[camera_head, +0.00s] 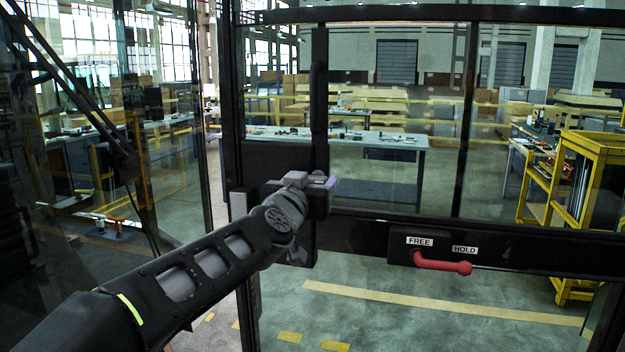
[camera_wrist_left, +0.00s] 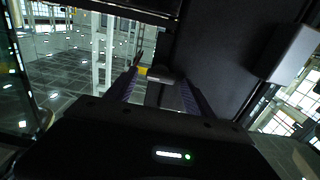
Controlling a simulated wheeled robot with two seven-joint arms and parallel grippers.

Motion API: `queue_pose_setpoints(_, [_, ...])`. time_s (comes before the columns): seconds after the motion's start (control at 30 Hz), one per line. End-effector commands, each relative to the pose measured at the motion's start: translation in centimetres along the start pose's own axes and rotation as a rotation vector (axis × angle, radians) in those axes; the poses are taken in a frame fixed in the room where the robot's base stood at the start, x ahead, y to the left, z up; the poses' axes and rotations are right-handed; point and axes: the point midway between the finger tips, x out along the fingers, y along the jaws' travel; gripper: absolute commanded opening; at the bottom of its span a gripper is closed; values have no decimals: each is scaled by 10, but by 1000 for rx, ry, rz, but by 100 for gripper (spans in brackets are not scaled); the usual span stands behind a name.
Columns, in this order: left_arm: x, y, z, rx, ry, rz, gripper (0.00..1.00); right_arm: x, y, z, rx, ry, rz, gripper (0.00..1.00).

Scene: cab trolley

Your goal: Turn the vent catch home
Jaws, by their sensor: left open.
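My left gripper (camera_head: 325,187) is at the dark upright frame post, in front of a black plate (camera_head: 250,182). In the left wrist view its two fingers (camera_wrist_left: 157,90) are apart. A small dark catch-like piece with a yellow part (camera_wrist_left: 158,74) shows between and just beyond the fingertips; I cannot tell whether they touch it or whether it is the vent catch. A red lever (camera_head: 442,263) sits on the dark cross rail to the right, apart from my gripper. It lies nearly level, its knob end to the right, below the FREE and HOLD labels. My right gripper is not in view.
The dark cross rail (camera_head: 545,252) runs right from the post, with glass panes above it. A light grey box (camera_wrist_left: 290,52) stands out near the black panel in the wrist view. Beyond the glass are a workbench (camera_head: 400,140) and a yellow trolley (camera_head: 598,150).

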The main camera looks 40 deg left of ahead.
Motion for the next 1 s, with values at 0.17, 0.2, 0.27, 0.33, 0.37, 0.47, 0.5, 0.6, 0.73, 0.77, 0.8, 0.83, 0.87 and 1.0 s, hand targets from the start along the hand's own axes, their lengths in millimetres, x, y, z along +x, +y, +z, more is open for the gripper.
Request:
queue_pose_setpoints(0.17, [0, 0, 0, 0, 1, 0, 62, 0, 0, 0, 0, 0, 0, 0])
queue_pose_setpoints(0.2, [0, 0, 0, 0, 1, 0, 62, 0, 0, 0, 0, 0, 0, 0])
queue_pose_setpoints(0.27, [0, 0, 0, 0, 1, 0, 59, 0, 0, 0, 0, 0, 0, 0])
queue_pose_setpoints(0.33, [0, 0, 0, 0, 1, 0, 53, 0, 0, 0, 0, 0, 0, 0])
queue_pose_setpoints(0.37, [0, 0, 0, 0, 1, 0, 50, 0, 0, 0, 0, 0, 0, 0])
queue_pose_setpoints(0.47, [0, 0, 0, 0, 1, 0, 42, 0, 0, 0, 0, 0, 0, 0])
queue_pose_setpoints(0.5, [0, 0, 0, 0, 1, 0, 39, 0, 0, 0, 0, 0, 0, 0])
queue_pose_setpoints(0.6, [0, 0, 0, 0, 1, 0, 31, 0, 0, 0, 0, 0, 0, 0])
queue_pose_setpoints(0.73, [0, 0, 0, 0, 1, 0, 20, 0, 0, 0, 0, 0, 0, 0])
queue_pose_setpoints(0.77, [0, 0, 0, 0, 1, 0, 18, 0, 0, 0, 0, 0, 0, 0])
queue_pose_setpoints(0.8, [0, 0, 0, 0, 1, 0, 14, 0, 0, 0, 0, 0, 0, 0])
queue_pose_setpoints(0.83, [0, 0, 0, 0, 1, 0, 12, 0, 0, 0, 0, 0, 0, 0])
queue_pose_setpoints(0.87, [0, 0, 0, 0, 1, 0, 9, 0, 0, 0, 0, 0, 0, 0])
queue_pose_setpoints(1.0, [0, 0, 0, 0, 1, 0, 0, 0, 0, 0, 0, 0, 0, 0])
